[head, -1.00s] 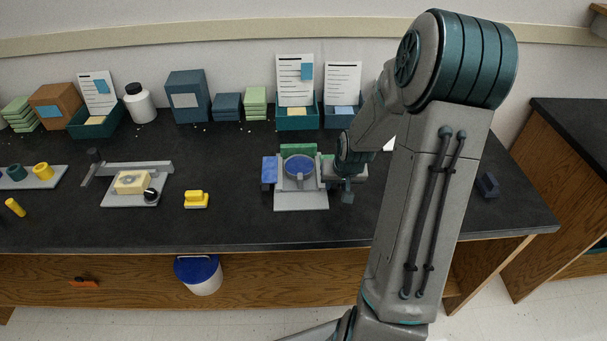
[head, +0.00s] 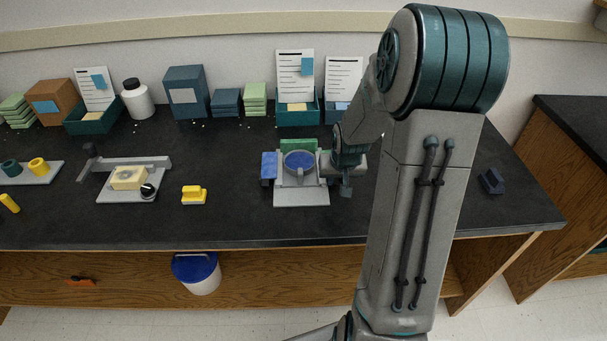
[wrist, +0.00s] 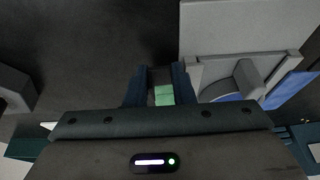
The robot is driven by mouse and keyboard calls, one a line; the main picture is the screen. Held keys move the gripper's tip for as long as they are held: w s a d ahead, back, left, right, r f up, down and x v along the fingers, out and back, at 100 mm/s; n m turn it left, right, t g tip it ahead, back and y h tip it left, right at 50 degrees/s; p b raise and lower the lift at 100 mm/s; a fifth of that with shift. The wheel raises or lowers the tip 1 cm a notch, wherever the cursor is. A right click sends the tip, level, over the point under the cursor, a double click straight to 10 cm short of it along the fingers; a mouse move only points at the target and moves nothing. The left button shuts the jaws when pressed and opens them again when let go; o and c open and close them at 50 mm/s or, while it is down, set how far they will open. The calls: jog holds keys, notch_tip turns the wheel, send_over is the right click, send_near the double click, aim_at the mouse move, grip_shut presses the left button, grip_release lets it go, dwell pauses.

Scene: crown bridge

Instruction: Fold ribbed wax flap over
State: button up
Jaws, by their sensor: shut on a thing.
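A grey fixture (head: 301,196) stands on the black bench, with a round blue-topped part (head: 299,160) in its middle. A green block (head: 298,145) is behind that part and a blue block (head: 269,167) is at its left. My gripper (wrist: 160,86) is at the fixture's right side, shut on a small green piece (wrist: 163,96) that shows between its fingers. This piece looks like the wax flap; its ribs are too small to make out. In the head view my wrist hides most of it. The fixture's grey plate (wrist: 235,28) also shows in the wrist view.
A yellow block (head: 194,195) and a grey tool with a cream block (head: 129,178) lie to the left. Green trays with papers (head: 297,117) stand along the wall. A dark block (head: 491,181) is at the right. The bench front is mostly clear.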

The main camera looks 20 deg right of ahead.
jog(key=shift+w+h+b, duration=0.1)
jog(key=shift+h+b, duration=0.3)
jog(key=shift+b, duration=1)
jog(key=shift+r, duration=0.25)
jog(key=shift+f+h+b, duration=0.1)
jog(key=shift+h+b, duration=0.2)
jog(key=shift+b, duration=0.6)
jog(key=h+b, duration=0.1)
jog(key=b, duration=0.2)
jog(key=shift+a+g, duration=0.2)
jog(key=shift+g, duration=0.1)
jog(key=shift+r+b, duration=0.4)
jog(key=shift+b, duration=0.05)
jog(key=shift+a+f+n+h+b, duration=0.15)
jog(key=shift+n+h+b, duration=0.25)
jog(key=shift+b, duration=0.55)
jog(key=shift+a+h+b, duration=0.1)
jog(key=shift+h+b, duration=0.4)
jog(key=shift+b, duration=0.3)
jog(key=shift+r, duration=0.35)
